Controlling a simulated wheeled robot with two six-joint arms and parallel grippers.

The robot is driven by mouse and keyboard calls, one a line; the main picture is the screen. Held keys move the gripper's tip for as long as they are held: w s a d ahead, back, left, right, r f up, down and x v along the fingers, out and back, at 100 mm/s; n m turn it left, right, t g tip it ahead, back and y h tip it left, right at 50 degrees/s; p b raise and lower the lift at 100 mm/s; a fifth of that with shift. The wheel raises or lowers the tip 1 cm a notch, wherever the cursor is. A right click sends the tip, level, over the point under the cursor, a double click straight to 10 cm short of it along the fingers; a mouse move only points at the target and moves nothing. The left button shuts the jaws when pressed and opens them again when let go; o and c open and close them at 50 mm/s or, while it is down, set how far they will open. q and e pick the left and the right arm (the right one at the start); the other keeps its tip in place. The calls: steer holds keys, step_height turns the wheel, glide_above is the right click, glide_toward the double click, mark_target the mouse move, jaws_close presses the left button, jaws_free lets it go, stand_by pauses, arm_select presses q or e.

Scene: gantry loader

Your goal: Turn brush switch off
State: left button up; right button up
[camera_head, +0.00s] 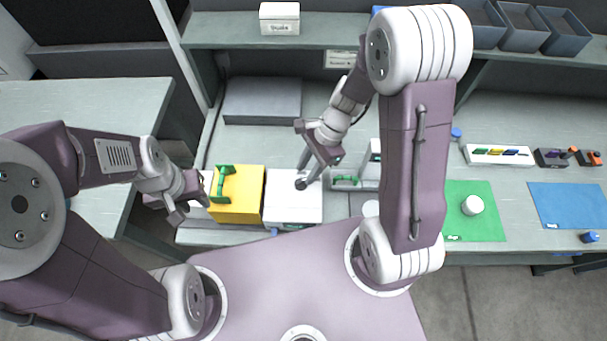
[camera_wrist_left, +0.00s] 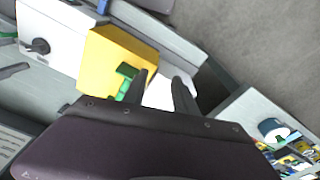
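A dark knob (camera_head: 300,184) sits on a white box (camera_head: 295,208) in the middle of the bench; I cannot read whether it is the brush switch, nor its setting. The knob also shows in the left wrist view (camera_wrist_left: 40,46). My right gripper (camera_head: 305,170) is just above the knob, pointing down; whether it touches it and how far its fingers are apart is unclear. My left gripper (camera_head: 182,216) is at the left of a yellow box (camera_head: 240,207). In the left wrist view its fingers (camera_wrist_left: 162,88) are apart, with nothing held between them.
A green handle (camera_head: 222,183) stands on the yellow box, close to my left gripper. Another green handle (camera_head: 345,181) lies right of the white box. A green mat (camera_head: 485,222) with a white cylinder (camera_head: 472,205) and a blue mat (camera_head: 565,205) are at the right. A shelf runs above.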

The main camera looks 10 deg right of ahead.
mark_target(302, 180)
steer(key=shift+x, duration=0.95)
steer(key=shift+a+f, duration=0.1)
steer(key=shift+f, duration=0.25)
steer(key=shift+s+a+f, duration=0.1)
steer(key=shift+s+a, duration=0.05)
steer(key=shift+s, duration=0.05)
steer(key=shift+w, duration=0.15)
jaws_close()
